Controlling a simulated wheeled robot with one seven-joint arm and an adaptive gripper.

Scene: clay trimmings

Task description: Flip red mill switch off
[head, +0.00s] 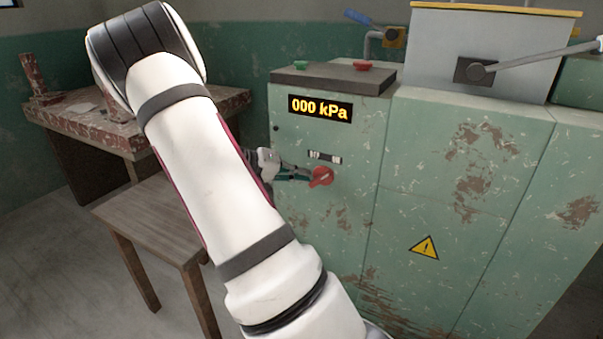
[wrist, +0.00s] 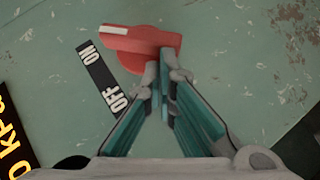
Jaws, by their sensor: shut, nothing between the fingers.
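The red rotary switch (head: 321,177) is on the front of the green mill cabinet, below the display. In the wrist view the switch (wrist: 140,42) has a bar handle with a white mark at its left end. A black label (wrist: 101,80) beside it reads ON and OFF; the white-marked end lies nearer to ON. My gripper (wrist: 164,76) is shut and empty, with its fingertips at the lower edge of the switch; I cannot tell whether they touch. In the head view my gripper (head: 302,177) is just left of the switch, and my arm hides part of the scene.
The display (head: 320,108) reads 000 kPa. Green (head: 301,64) and red (head: 361,65) buttons sit on the cabinet top. A lever (head: 535,58) sticks out at upper right. A wooden stool (head: 150,215) and a worn workbench (head: 85,118) stand left.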

